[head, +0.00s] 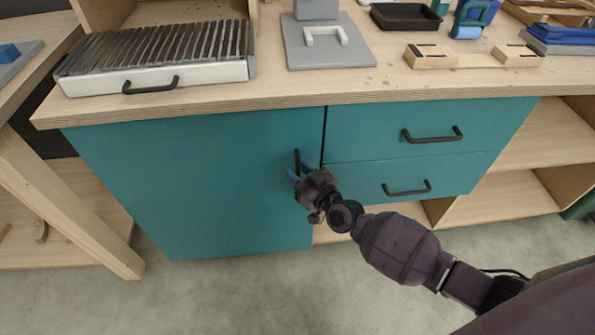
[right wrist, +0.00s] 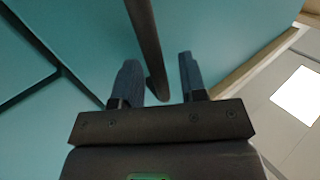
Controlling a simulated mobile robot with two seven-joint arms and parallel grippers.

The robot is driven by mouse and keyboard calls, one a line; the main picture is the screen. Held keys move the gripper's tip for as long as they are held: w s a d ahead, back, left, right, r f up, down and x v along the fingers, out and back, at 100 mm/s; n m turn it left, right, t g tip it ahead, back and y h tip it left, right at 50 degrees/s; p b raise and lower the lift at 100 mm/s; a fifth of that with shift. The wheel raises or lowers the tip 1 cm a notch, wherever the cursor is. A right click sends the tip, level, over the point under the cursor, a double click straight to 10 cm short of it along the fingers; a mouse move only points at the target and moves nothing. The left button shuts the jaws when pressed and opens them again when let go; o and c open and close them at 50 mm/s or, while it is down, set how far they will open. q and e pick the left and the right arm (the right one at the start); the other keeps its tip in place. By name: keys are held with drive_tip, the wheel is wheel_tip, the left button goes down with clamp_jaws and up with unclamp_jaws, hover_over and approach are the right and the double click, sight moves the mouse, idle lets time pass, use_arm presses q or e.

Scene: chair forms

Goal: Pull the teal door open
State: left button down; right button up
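The teal door (head: 190,185) is the large panel on the left of the cabinet, and it looks closed, flush with the front. Its black upright bar handle (head: 297,160) sits near its right edge. My right gripper (head: 296,174) is at the handle's lower part. In the right wrist view the handle (right wrist: 146,45) runs between the two blue fingers of my right gripper (right wrist: 160,80). The fingers are apart, with a gap on both sides of the handle. My left gripper is not in view.
Two teal drawers with black handles (head: 432,134) (head: 407,188) are right of the door. The worktop (head: 270,95) above holds a ribbed white box (head: 160,75), a grey plate and wooden pieces. A wooden table leg (head: 70,210) stands at the left. The floor (head: 230,290) before the door is clear.

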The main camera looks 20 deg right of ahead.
drive_tip(key=shift+w, duration=0.1)
drive_tip(key=shift+c, duration=0.3)
clamp_jaws()
drive_tip(key=shift+a, duration=0.1)
